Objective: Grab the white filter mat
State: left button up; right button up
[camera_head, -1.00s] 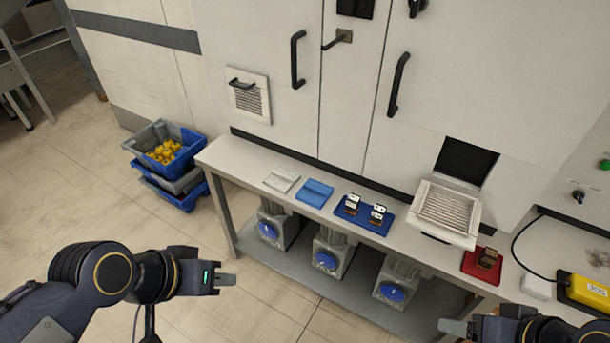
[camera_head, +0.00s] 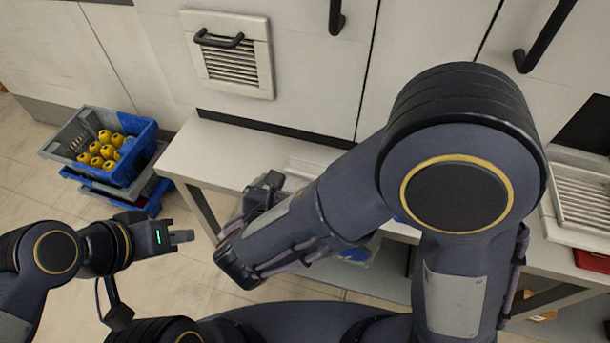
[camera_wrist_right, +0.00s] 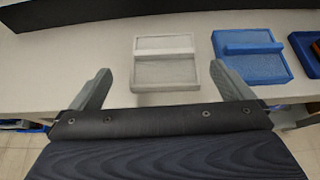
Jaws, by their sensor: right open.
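The white filter mat (camera_wrist_right: 164,72) lies flat on the bench in the right wrist view, a pale square pad with a raised bar across it. My right gripper (camera_wrist_right: 161,82) is open and empty, its two fingers on either side of the mat's near part in the picture. I cannot tell its height above the bench. In the head view my right arm covers most of the mat, and only a pale edge (camera_head: 304,166) shows. My left gripper (camera_head: 182,237) hangs over the floor left of the bench, away from the mat, its finger gap not visible.
A blue mat (camera_wrist_right: 250,58) lies just right of the white one, with a blue tray (camera_wrist_right: 309,62) beyond. Stacked crates (camera_head: 138,137) with yellow parts stand left of the bench (camera_head: 228,152). A louvred vent with a handle (camera_head: 232,66) is on the cabinet wall behind.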

aim_at(301, 175)
jog(key=x, duration=0.4)
jog(key=b+x, duration=0.1)
jog(key=x, duration=0.2)
jog(key=shift+d+r, duration=0.1)
jog(key=shift+d, duration=0.15)
jog(key=c, duration=0.9)
